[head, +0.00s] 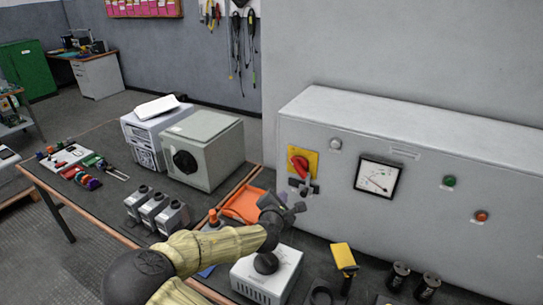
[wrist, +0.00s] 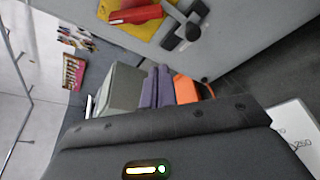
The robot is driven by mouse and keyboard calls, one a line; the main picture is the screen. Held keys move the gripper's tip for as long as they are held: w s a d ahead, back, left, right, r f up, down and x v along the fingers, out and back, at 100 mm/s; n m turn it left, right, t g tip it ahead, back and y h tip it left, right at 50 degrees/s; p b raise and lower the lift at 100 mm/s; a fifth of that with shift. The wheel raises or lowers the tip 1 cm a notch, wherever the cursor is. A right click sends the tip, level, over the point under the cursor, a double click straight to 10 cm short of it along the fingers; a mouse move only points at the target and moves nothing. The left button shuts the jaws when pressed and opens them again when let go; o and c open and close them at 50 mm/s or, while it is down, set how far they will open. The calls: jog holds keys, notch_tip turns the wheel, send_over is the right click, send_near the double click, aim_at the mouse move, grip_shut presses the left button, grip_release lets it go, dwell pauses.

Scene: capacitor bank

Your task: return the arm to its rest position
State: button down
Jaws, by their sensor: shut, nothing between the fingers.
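My arm in its tan sleeve reaches in from the bottom of the head view. My gripper (head: 298,203) is at its end, above the bench and in front of the grey cabinet (head: 420,150). It is shut and empty, a little below the red rotary switch (head: 299,165) on its yellow plate. A dark grey piece hangs just below that switch, close to my gripper in the picture; I cannot tell the gap. The wrist view shows the red handle (wrist: 135,14) and yellow plate at the top, with a dark housing of mine across the bottom.
On the bench are an orange tray (head: 243,205), a white box (head: 268,277), several grey blocks (head: 155,209), a yellow-headed tool (head: 343,256) and black cylinders (head: 398,276). A grey-green box (head: 204,150) stands at the back. The cabinet bears a meter (head: 377,178).

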jog(key=s+d+f+m+g+p, duration=0.1)
jog(key=s+d+f+m+g, duration=0.65)
jog(key=s+d+m, duration=0.35)
jog(key=s+a+r+m+g+y+p, duration=0.1)
jog(key=s+a+r+m+g+y, duration=0.1)
jog(key=s+r+m, duration=0.3)
jog(key=s+a+r+m+g+y+p, duration=0.1)
jog(key=s+r+m, duration=0.5)
jog(key=s, duration=0.6)
jog(key=shift+s+a+m+g+y, duration=0.2)
jog(key=shift+a+m+g+y, duration=0.4)
jog(key=shift+y, duration=0.4)
jog(key=shift+d+r, duration=0.1)
